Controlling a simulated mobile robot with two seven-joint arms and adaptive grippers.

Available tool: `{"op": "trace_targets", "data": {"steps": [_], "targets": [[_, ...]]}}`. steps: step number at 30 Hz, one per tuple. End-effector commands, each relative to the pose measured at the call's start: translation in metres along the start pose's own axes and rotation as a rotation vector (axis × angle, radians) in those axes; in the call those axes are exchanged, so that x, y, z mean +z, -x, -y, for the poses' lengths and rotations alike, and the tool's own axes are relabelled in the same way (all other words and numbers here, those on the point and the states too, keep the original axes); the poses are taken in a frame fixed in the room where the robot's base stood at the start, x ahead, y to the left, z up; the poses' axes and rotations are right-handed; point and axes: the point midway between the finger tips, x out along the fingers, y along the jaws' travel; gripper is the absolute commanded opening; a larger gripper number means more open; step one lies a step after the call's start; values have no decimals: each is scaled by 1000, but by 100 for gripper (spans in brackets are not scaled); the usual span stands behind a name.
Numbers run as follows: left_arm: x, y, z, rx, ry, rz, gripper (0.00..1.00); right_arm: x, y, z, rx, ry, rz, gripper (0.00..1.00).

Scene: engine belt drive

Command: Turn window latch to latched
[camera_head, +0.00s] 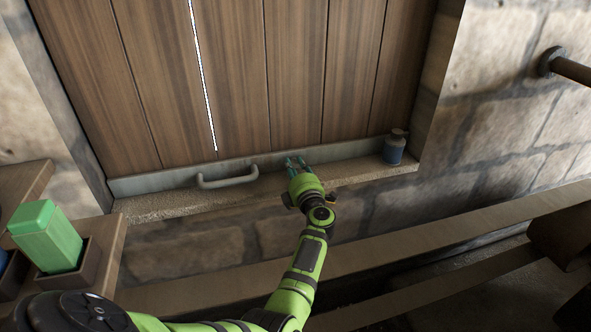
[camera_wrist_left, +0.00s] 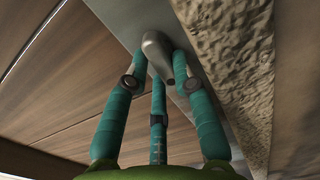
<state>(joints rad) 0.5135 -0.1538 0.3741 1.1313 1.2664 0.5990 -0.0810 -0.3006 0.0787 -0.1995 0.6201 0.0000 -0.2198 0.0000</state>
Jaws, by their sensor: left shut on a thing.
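The window latch (camera_wrist_left: 155,45) is a grey, rounded knob-like lever on the metal bottom rail of the wooden window panel. In the left wrist view it sits between the teal fingertips of my left gripper (camera_wrist_left: 160,68), which is shut on it. In the head view my left gripper (camera_head: 294,163) reaches the rail to the right of the bar handle and hides the latch. How far the latch is turned cannot be told. My right gripper is not in view.
A grey bar handle (camera_head: 228,178) is fixed to the rail on the left. A blue dispenser bottle (camera_head: 394,150) stands at the right end of the stone sill (camera_head: 160,206). A green box (camera_head: 46,238) sits in a wooden holder at lower left.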

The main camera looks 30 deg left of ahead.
Motion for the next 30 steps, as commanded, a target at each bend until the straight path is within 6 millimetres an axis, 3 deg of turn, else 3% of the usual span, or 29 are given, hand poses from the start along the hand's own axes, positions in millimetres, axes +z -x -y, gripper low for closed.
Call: {"op": "trace_targets", "data": {"steps": [21,22,23,30], "targets": [[0,0,2,-3,80,-1,0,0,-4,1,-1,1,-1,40],[0,0,2,-3,80,-1,30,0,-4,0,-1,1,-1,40],[0,0,2,-3,80,-1,37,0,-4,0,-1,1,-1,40],[0,0,2,-3,79,0,37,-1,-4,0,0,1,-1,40]]}}
